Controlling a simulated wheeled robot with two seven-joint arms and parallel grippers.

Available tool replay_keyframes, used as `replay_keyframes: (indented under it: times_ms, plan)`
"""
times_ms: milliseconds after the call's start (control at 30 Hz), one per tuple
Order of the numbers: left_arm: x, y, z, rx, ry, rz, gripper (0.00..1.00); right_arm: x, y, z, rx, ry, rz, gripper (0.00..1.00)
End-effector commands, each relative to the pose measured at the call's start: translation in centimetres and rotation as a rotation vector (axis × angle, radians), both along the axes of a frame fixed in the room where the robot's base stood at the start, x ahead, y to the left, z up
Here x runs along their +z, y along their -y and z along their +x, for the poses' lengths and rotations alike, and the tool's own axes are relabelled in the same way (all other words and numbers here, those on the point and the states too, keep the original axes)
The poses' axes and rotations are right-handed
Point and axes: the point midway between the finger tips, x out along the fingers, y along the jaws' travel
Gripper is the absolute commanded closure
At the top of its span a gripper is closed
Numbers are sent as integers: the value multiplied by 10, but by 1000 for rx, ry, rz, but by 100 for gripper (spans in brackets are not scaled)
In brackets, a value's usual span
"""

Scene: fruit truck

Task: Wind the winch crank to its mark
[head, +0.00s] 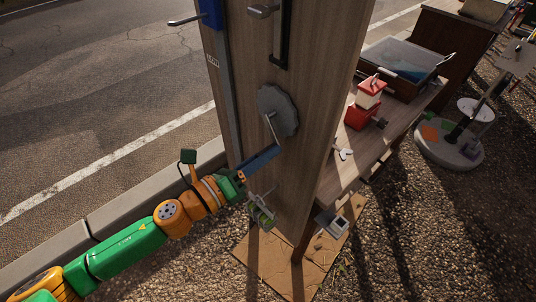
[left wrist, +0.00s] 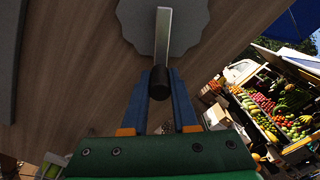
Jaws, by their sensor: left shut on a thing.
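The winch crank shows on the wooden panel (head: 310,110) in the head view: a grey scalloped disc (head: 281,106) with a metal crank arm (head: 271,129) that points down. In the left wrist view the crank arm (left wrist: 163,35) runs down from the disc (left wrist: 190,20) to a black knob (left wrist: 160,83). My left gripper (head: 264,158) is at the lower end of the crank arm. In the left wrist view its two blue fingers (left wrist: 160,92) are shut on the black knob, one on each side. I cannot make out the mark. My right gripper is not in view.
A small green-grey fitting (head: 261,211) lies below the gripper. Open road lies left.

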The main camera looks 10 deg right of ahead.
Motion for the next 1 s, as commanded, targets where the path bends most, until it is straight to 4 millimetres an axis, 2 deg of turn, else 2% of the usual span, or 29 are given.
replay_keyframes:
  times_ms: [700,733,800,833,1000]
  plan:
    - [-4,-2,3,-1,52,40,100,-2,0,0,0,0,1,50]
    - [-4,-2,3,-1,52,40,68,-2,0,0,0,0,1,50]
    - [-3,-2,3,-1,52,40,49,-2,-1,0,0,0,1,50]
    - [-3,-2,3,-1,52,40,43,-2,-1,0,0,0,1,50]
    - [-3,-2,3,-1,53,39,43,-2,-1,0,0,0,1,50]
